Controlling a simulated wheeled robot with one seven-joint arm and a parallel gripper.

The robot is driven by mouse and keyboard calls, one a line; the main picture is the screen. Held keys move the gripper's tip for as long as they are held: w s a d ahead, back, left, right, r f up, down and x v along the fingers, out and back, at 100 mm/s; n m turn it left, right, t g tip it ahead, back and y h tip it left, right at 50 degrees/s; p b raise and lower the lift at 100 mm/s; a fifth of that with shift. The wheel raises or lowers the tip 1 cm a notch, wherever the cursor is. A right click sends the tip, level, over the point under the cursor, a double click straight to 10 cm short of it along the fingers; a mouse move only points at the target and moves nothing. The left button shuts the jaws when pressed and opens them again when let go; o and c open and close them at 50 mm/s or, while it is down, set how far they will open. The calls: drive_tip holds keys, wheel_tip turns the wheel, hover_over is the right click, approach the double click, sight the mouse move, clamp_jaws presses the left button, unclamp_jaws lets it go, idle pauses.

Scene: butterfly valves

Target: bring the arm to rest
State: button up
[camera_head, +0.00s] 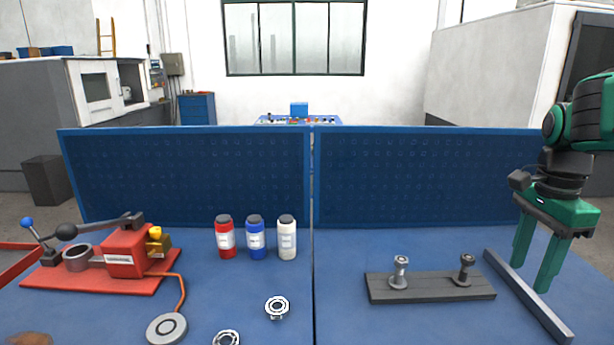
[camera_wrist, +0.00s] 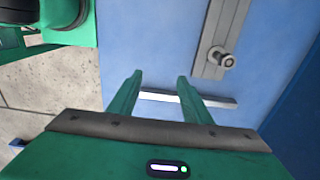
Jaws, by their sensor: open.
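My gripper (camera_head: 533,262) is at the right side of the head view, pointing down above the blue table (camera_head: 340,318). Its two green fingers are apart with nothing between them. In the wrist view my gripper (camera_wrist: 157,88) also shows open and empty, with blue table surface and a light bar beyond the fingertips. The arm comes in from the right edge, and most of it is out of view.
A dark bar (camera_head: 527,297) lies near the fingers. A grey block (camera_head: 430,289) with two upright metal parts stands left of it. Three bottles (camera_head: 256,240), a red press (camera_head: 125,250) and ring parts (camera_head: 277,307) are further left. Blue pegboards (camera_head: 430,175) close the back.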

drive_tip(key=s+f+n, duration=0.3)
drive_tip(key=s+n, duration=0.1)
drive_tip(key=s, duration=0.1)
drive_tip(key=s+f+n, duration=0.3)
drive_tip(key=s+n, duration=0.1)
drive_tip(key=s, duration=0.2)
drive_tip(key=s+f+n, duration=0.3)
drive_tip(key=s, duration=0.2)
drive_tip(key=shift+s+a+f+n, duration=0.1)
drive_tip(key=shift+s+f+n, duration=0.1)
drive_tip(key=shift+n, duration=0.2)
drive_tip(key=shift+r, duration=0.1)
drive_tip(key=shift+w+f, duration=0.3)
drive_tip(key=shift+w, duration=0.45)
